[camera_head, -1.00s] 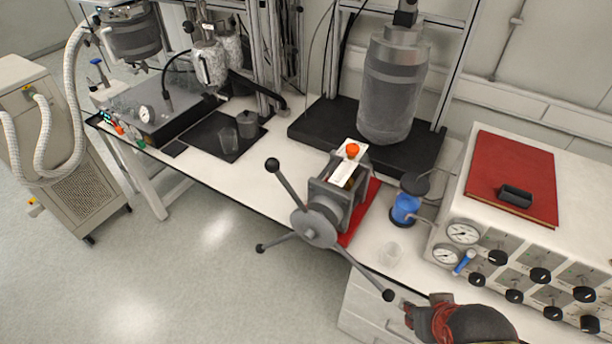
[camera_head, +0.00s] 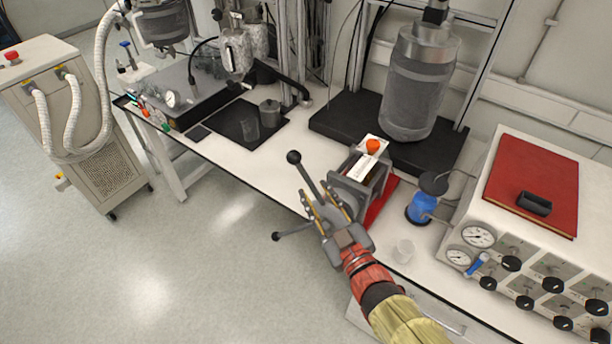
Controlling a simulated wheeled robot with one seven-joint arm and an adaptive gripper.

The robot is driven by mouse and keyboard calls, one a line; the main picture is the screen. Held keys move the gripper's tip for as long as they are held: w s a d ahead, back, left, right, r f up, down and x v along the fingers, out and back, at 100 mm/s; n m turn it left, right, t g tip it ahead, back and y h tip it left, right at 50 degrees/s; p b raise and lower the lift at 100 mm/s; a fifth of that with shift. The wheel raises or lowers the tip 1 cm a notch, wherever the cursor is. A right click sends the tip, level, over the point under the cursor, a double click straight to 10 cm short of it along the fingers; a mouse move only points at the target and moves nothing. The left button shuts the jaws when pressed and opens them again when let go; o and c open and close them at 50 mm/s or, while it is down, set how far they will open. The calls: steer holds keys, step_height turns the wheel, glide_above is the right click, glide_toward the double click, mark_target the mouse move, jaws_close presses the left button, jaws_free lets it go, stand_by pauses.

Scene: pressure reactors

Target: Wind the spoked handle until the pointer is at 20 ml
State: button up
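The spoked handle (camera_head: 307,176) is dark grey with ball-ended spokes, on the front of a grey press-like device (camera_head: 352,192) at the table's front edge. One spoke points up-left and another (camera_head: 292,232) points left. The hub and the third spoke are hidden behind my gripper and arm. My gripper (camera_head: 318,190) is in front of the hub, its two yellow-striped fingers apart and pointing up toward the upper spoke. I cannot tell whether they touch it. A white strip (camera_head: 364,168) lies on top of the device by an orange knob (camera_head: 373,146). Pointer and markings are too small to read.
A gauge panel (camera_head: 520,270) with a red book (camera_head: 533,180) is further right. A large cylinder (camera_head: 418,85) stands behind. Open floor lies front left.

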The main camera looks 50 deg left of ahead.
mark_target(307, 179)
steer(key=x, duration=0.7)
steer(key=shift+f+b, duration=0.1)
steer(key=shift+b, duration=0.25)
steer(key=shift+c, duration=0.5)
jaws_close()
